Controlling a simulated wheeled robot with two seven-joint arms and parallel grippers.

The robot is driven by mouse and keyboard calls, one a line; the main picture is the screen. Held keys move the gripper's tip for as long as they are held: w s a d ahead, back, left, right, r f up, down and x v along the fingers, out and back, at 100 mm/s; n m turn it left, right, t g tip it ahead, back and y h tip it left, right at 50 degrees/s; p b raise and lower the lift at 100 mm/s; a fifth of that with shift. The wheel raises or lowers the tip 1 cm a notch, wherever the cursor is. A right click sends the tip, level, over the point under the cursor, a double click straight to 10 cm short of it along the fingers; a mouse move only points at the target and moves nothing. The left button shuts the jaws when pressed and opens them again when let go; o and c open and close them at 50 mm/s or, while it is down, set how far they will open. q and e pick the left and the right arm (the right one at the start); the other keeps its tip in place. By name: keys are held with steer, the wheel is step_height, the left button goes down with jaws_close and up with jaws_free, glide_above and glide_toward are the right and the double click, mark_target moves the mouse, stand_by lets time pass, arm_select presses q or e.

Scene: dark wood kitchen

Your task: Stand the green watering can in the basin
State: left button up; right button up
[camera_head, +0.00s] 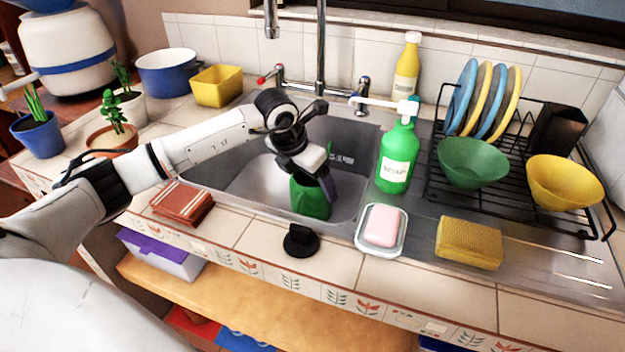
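The green watering can (311,198) is in the metal sink basin (257,186), toward its front right side. Its upper part and handle are hidden behind my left gripper, and I cannot tell whether its base rests on the basin floor. My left gripper (316,180) points down into the basin at the can's top, with one finger visible along the can's right side. The other finger is not clear, so I cannot tell whether it grips the can. My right gripper is not in view.
A green soap bottle (397,160) stands close right of the basin. The faucet (320,55) rises behind it. A pink soap in a dish (381,228), a black stopper (300,240) and a folded red cloth (181,201) lie along the front. A dish rack (490,195) is at right.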

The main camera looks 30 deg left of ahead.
arm_select(q)
steer(key=o, duration=1.5)
steer(key=v, duration=1.2)
